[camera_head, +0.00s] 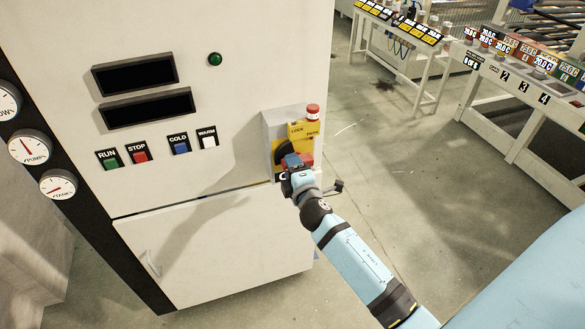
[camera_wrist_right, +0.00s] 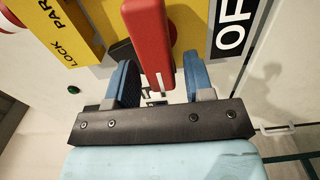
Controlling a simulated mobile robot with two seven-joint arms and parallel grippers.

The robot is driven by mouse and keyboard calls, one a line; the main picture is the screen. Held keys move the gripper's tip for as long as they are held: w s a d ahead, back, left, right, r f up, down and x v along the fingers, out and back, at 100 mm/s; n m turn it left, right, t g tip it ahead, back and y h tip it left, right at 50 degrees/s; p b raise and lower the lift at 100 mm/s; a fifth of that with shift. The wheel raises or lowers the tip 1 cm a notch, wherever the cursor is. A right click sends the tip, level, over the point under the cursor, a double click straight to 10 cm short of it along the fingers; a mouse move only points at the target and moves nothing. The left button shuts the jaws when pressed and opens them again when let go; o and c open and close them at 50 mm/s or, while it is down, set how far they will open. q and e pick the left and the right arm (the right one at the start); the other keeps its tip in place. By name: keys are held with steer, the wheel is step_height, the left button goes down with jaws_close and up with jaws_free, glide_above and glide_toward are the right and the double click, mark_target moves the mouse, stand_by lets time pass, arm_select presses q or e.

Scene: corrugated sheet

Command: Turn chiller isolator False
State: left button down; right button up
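The chiller isolator (camera_head: 309,130) is a yellow plate on a grey box at the right edge of the white cabinet, marked LOCK and PARK. Its red handle (camera_wrist_right: 151,40) shows in the right wrist view, pointing down between my fingers, near a sign reading OFF (camera_wrist_right: 232,25). My right gripper (camera_wrist_right: 160,85) is open, with one blue finger on each side of the handle's lower end. A gap shows at the right finger; contact at the left is unclear. In the head view my right gripper (camera_head: 294,163) covers part of the isolator. My left gripper is not in view.
A red-topped knob (camera_head: 313,111) stands on top of the isolator box. The cabinet (camera_head: 240,60) carries RUN, STOP, COLD and WARM buttons, dark displays and a green lamp (camera_head: 215,59). Gauges line the left. Benches (camera_head: 520,90) stand at upper right; floor between is clear.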

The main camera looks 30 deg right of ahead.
steer(key=b+v, duration=0.3)
steer(key=v, duration=1.1)
steer(key=shift+f, duration=0.1)
steer(key=s+a+f+m+g+y+p, duration=0.1)
steer(key=s+a+f+m+g+y, duration=0.2)
steer(key=s+a+f+m, duration=0.2)
steer(key=s+a+f+m+g+y+p, duration=0.1)
steer(key=s+a+f+m+g+y, duration=0.2)
steer(key=f, duration=0.9)
steer(key=s+a+m+y, duration=0.1)
steer(key=s+a+m, duration=0.2)
steer(key=s+m, duration=0.1)
steer(key=shift+s+a+f+y+p, duration=0.2)
steer(key=shift+s+f+y+p, duration=0.15)
steer(key=shift+s, duration=0.4)
